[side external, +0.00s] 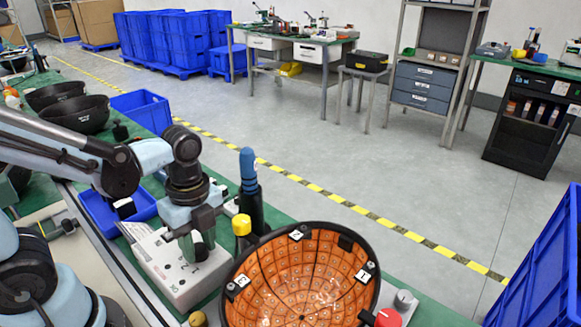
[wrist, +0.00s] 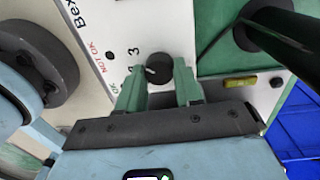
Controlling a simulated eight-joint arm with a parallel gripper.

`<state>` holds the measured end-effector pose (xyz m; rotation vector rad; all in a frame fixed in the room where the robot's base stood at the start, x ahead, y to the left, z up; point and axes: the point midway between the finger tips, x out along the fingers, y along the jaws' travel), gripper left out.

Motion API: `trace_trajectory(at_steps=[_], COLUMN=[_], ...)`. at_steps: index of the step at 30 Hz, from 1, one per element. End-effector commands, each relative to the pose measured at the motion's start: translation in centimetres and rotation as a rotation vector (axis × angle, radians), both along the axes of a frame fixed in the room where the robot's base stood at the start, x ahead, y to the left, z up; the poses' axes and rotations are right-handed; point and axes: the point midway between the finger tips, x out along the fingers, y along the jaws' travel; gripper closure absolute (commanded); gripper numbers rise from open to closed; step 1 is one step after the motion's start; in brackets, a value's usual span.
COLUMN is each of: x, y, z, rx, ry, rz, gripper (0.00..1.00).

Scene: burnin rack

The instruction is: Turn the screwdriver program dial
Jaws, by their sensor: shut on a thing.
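The screwdriver program dial (wrist: 158,66) is a small round black knob with a light pointer mark, on the white controller box (wrist: 105,45). Printed digits, one of them a 3, sit beside it, with "NOT OK" lettering to the left. My gripper (wrist: 158,78) has one green-padded finger on each side of the dial and is shut on it. In the side view my gripper (side external: 190,245) points down at the top of the white box (side external: 165,270). The dial is hidden there behind the fingers.
A blue-handled tool (side external: 248,172) stands in a dark holder right of my gripper, by a yellow-capped item (side external: 241,224). A large orange-lined bowl (side external: 300,275) is close at the right. A blue bin (side external: 95,205) lies left, and black bowls (side external: 75,113) stand farther back.

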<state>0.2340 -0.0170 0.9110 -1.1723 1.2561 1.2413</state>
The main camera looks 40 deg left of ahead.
Motion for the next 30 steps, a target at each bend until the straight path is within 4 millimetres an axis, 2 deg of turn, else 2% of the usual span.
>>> trace_trajectory(at_steps=[16,17,21,30], x=[-0.01,-0.01,-0.01,0.00], y=[-0.05,-0.05,-0.04,-0.02], z=[0.03,0.03,0.02,0.05], rx=[-0.002,-0.001,-0.001,0.000], ry=[0.001,0.001,0.001,0.000], rz=[-0.027,-0.026,-0.025,-0.024], gripper=[0.96,0.62,0.41,0.40])
